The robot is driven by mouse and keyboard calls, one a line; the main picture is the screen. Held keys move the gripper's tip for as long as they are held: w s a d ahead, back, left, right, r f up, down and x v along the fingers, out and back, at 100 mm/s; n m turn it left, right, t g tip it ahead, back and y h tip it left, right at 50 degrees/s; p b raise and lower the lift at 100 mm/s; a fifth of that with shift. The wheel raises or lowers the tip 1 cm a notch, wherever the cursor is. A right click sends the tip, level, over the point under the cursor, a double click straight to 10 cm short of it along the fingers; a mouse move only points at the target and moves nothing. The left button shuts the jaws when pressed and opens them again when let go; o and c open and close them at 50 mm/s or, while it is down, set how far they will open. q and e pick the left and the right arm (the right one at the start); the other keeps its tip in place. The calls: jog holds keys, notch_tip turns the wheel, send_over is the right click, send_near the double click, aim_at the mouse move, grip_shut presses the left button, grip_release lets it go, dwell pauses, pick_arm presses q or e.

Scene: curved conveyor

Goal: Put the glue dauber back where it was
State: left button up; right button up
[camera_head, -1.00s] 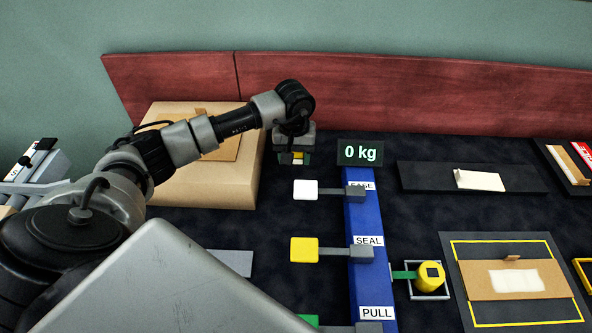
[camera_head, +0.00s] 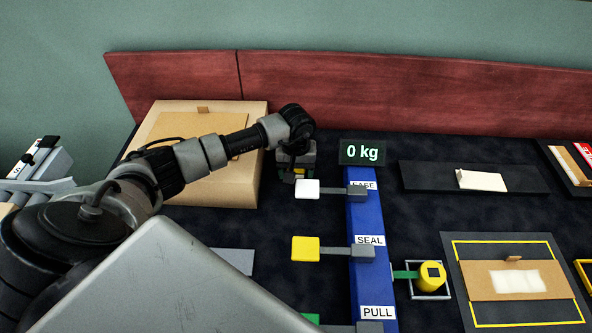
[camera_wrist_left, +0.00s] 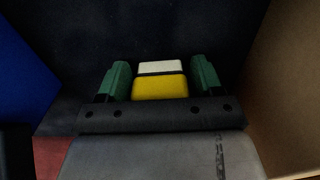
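My left gripper (camera_head: 298,174) is at the right side of the cardboard box, just behind the white paddle. In the left wrist view its green fingertips (camera_wrist_left: 161,80) stand on both sides of a yellow block with a white end, which I take to be the glue dauber (camera_wrist_left: 160,87). My right gripper is not in view.
A large cardboard box (camera_head: 228,182) stands left of the gripper. To the right is a blue post (camera_head: 367,212) with white (camera_head: 307,189) and yellow (camera_head: 305,248) paddles and a "0 kg" display (camera_head: 362,153). A yellow cylinder (camera_head: 431,277) sits in a square frame further right.

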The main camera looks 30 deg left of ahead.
pick_arm(q)
jog(key=shift+o, duration=0.8)
jog(key=shift+r+p, duration=0.25)
jog(key=shift+p, duration=0.05)
notch_tip(320, 180, up, 12)
jog(key=shift+f+b, duration=0.1)
jog(key=shift+b, duration=0.3)
jog(key=shift+f, duration=0.1)
